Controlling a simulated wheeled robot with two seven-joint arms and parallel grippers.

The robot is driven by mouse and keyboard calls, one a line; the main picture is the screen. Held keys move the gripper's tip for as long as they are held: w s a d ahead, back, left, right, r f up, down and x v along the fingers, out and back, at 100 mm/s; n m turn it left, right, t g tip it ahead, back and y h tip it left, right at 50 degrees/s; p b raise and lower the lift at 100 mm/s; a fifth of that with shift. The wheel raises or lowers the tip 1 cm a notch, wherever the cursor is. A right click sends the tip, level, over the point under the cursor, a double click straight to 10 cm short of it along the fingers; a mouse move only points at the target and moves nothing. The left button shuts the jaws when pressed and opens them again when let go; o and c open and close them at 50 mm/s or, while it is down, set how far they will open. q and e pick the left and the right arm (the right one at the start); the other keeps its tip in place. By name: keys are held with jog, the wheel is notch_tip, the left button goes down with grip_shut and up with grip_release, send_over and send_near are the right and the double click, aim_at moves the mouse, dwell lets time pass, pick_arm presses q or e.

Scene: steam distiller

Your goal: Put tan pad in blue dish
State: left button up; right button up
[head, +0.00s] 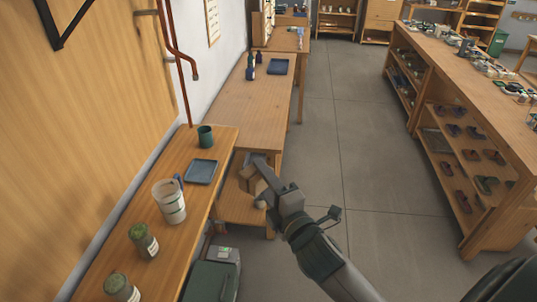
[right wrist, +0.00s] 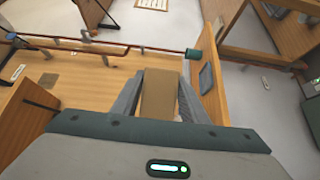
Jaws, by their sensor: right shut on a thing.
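My right gripper (head: 252,172) is shut on the tan pad (head: 246,183). In the right wrist view the tan pad (right wrist: 160,95) stands between the two grey fingers. A blue dish (head: 201,172) lies flat on the near wooden bench, left of the gripper in the head view, and looks empty. The gripper and pad are apart from it, off the bench's right edge. A dark blue flat thing, seemingly this dish (right wrist: 207,80), shows right of the fingers in the right wrist view. My left gripper is not in view.
A dark green cup (head: 205,136) stands behind the dish, and a white tub (head: 169,201) and lidded jars (head: 143,240) stand in front. Another blue tray (head: 278,66) lies on the farther table. A dark bin (head: 212,280) stands below the bench. Floor to the right is clear.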

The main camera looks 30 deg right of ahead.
jog(key=a+f+b, duration=0.3)
jog(key=f+b, duration=0.6)
jog(key=f, duration=0.1)
jog(key=shift+a+f, duration=0.1)
jog(key=shift+a, duration=0.05)
